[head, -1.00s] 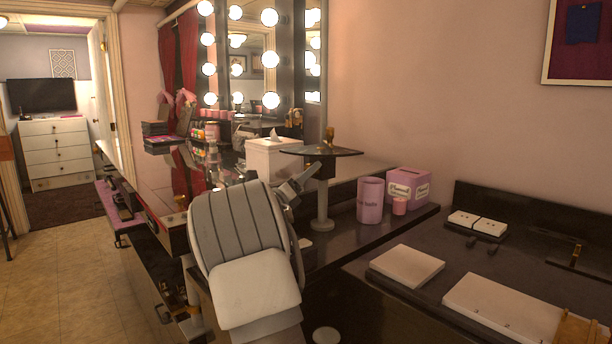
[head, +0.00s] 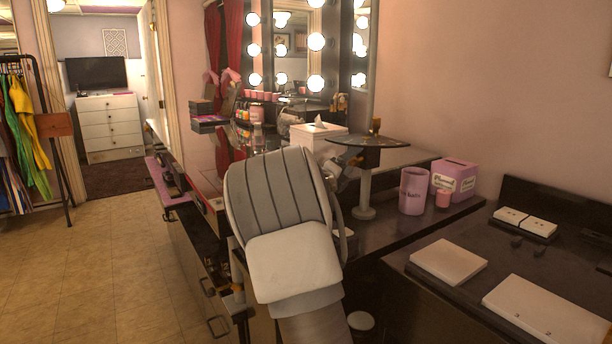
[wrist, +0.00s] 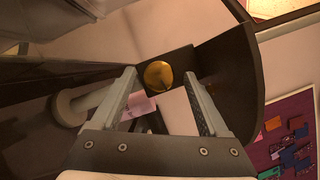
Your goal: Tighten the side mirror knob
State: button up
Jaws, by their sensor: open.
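The side mirror (head: 368,141) shows in the head view as a dark, thin panel seen nearly edge-on, on a pale post above the counter. A small brass knob (head: 376,126) stands at its upper side. In the wrist view the round golden knob (wrist: 158,75) sits against a dark bracket, beyond the fingertips and in line with the gap between them. My gripper (wrist: 160,82) is open and empty, with a finger to either side of that line. I cannot tell whether either finger touches the knob. In the head view my arm hides most of the gripper.
A white tissue box (head: 318,137) stands left of the mirror. A pink cup (head: 413,191) and a pink box (head: 454,178) stand on the counter to its right. Bright bulbs line the vanity mirror (head: 292,45) behind. Open floor (head: 110,260) lies at the left.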

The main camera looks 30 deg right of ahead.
jog(key=shift+r+n+y+p, duration=0.4)
jog(key=shift+n+p, duration=0.6)
jog(key=shift+p, duration=1.45)
